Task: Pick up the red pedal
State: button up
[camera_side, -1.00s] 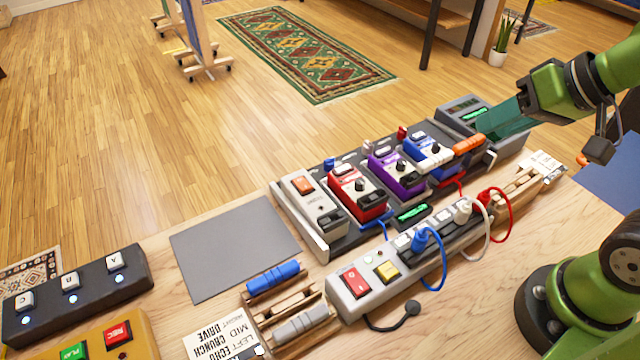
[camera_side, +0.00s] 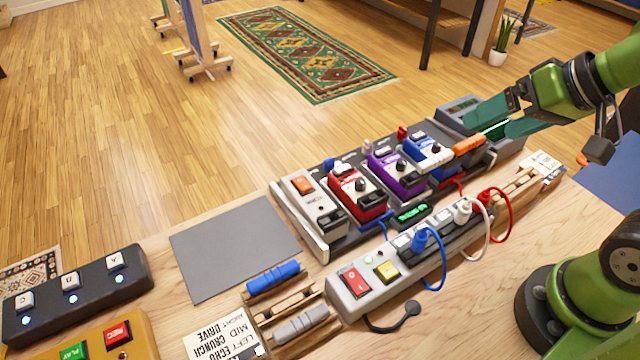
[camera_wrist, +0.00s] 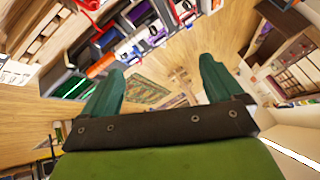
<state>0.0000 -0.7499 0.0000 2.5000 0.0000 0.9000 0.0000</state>
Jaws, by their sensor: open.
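The red pedal (camera_side: 357,197) sits on the dark pedalboard (camera_side: 322,241), between a white pedal (camera_side: 312,203) on its left and a purple pedal (camera_side: 396,174) on its right. It has a black footswitch block at its front and a knob on top. My gripper (camera_side: 487,121) is open and empty above the right end of the pedalboard, well to the right of the red pedal. In the wrist view its two green fingers (camera_wrist: 160,82) are spread apart with nothing between them.
A blue pedal (camera_side: 428,152) stands between the purple pedal and my gripper. A power strip (camera_side: 375,279) with blue, white and red plugged cables runs along the front. A grey mat (camera_side: 233,250) lies bare on the left. A black switch box (camera_side: 78,293) stands further left.

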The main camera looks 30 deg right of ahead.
jog(key=n+g+h, duration=0.2)
jog(key=n+g, duration=0.2)
jog(key=g, duration=0.3)
send_over(358, 179)
notch_tip(358, 179, down, 14)
jog(key=shift+w+r, duration=0.15)
jog(key=shift+f, duration=3.15)
